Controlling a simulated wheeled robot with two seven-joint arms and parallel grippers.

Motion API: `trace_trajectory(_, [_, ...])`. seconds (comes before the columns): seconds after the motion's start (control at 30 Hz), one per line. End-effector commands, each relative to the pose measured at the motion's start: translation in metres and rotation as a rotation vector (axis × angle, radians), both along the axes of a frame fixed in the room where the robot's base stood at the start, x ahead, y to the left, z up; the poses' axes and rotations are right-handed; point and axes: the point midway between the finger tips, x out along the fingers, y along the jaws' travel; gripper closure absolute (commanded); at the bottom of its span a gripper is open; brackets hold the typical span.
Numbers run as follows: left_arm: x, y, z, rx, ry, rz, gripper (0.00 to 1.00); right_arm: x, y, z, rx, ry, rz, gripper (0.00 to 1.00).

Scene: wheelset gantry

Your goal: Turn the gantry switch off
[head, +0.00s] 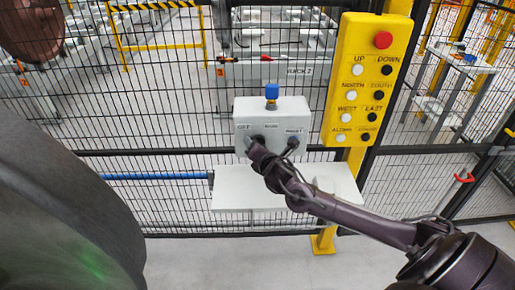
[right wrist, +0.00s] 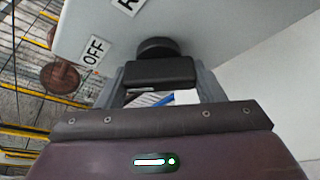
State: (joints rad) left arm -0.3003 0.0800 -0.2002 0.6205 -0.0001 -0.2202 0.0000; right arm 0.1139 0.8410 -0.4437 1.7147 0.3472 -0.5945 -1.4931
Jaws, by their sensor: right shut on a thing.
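The grey switch box (head: 271,111) is mounted in front of the mesh fence in the head view, with a blue button on top and small labels on its front. My right gripper (head: 256,146) is at the lower left of its front. In the right wrist view, the gripper (right wrist: 161,84) has its two fingers on either side of the black switch knob (right wrist: 157,69) and is shut on it. An OFF label (right wrist: 95,52) is beside the knob. The gripper hides much of the knob in the head view. My left gripper is not in view.
A second dark knob (head: 293,142) is close to the right of my gripper. A white shelf (head: 240,199) is below the box. A yellow control panel (head: 367,80) with a red button hangs on the right. The mesh fence closes off the machinery behind.

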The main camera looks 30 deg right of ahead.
Motion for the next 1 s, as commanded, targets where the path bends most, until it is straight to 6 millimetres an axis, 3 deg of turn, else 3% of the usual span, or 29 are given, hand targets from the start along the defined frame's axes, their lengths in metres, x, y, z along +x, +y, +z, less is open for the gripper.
trace_trajectory(0.1, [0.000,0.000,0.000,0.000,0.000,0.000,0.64,-0.001,0.000,-0.002,-0.003,0.006,0.001,0.61])
trace_trajectory(0.13, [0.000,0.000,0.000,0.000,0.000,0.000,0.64,-0.001,0.000,-0.002,-0.003,0.006,0.001,0.36])
trace_trajectory(0.3, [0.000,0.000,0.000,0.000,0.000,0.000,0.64,0.000,0.000,-0.001,-0.002,0.003,0.001,0.16])
trace_trajectory(0.67, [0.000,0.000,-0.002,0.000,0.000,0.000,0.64,-0.006,0.001,0.000,-0.003,0.002,0.000,0.16])
trace_trajectory(1.0, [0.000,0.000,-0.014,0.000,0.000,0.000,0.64,-0.054,0.015,0.012,-0.004,0.005,0.003,0.16])
